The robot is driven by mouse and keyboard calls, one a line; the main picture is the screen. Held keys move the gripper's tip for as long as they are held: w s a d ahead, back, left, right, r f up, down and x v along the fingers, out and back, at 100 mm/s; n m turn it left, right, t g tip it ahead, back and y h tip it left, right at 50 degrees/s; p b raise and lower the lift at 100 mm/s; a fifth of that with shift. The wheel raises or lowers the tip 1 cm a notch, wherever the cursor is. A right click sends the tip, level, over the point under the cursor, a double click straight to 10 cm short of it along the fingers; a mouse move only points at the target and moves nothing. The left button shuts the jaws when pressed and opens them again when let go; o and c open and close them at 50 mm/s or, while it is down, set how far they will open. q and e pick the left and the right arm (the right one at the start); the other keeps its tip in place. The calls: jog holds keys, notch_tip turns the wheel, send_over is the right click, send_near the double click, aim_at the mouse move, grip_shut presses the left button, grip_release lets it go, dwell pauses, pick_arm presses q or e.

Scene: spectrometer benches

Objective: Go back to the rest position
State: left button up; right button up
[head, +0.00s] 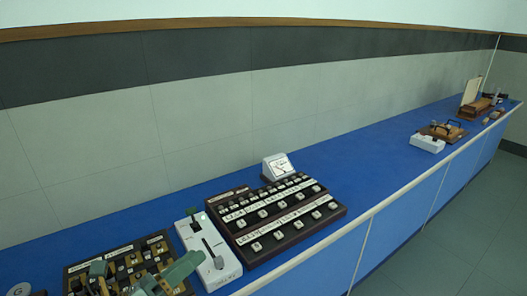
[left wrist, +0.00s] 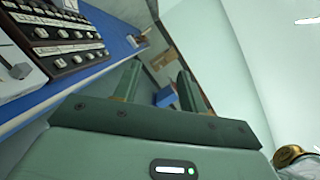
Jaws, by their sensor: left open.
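My left gripper (head: 137,276) shows at the bottom left of the head view, low over the near end of the blue bench. Its green fingers stand apart with nothing between them, in front of a dark board with brass-coloured parts (head: 129,262). In the left wrist view the same gripper (left wrist: 158,85) is open and empty, its two fingers pointing away from the camera. Part of the board is hidden behind the fingers. My right gripper is in neither view.
A white lever box (head: 208,246), a dark switch panel (head: 272,215) and a white meter (head: 278,167) stand on the blue bench (head: 375,160). Wooden apparatus (head: 443,130) stands farther along. The bench between is clear. A pale rail (head: 385,201) edges its front; open floor (head: 440,262) lies beyond.

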pick_arm(q)
jog(key=a+f+n+t+y, duration=0.3)
jog(key=a+n+y, duration=0.9)
jog(key=n+y, duration=0.6)
jog(key=s+a+f+n+g, duration=0.4)
jog(key=s+f+n+g, duration=0.35)
jog(key=f+n, duration=0.2)
jog(key=s+f+n+g, duration=0.1)
jog(key=s+f+g, duration=0.25)
jog(key=s, duration=0.25)
jog(key=s+d+f+g+h+b, duration=0.1)
jog(key=s+d+f, duration=0.1)
jog(key=f, duration=0.9)
jog(key=s+d+f+g+h+b, duration=0.1)
jog(key=s+f, duration=0.2)
jog(key=f, duration=0.8)
jog(key=s+d+f+g+h, duration=0.1)
jog(key=s+d+f, duration=0.1)
jog(key=f, duration=0.9)
jog(key=s+f+n+g, duration=0.1)
jog(key=s+f+n, duration=0.1)
jog(key=s+f, duration=0.4)
jog(key=s+f+n+g+h+b, duration=0.1)
jog(key=s+f, duration=0.6)
jog(key=s, duration=0.4)
jog(key=shift+s+a+f+n+h+b, duration=0.15)
jog(key=shift+s+a+n+h+b, duration=0.15)
jog(key=shift+s+a+n, duration=0.05)
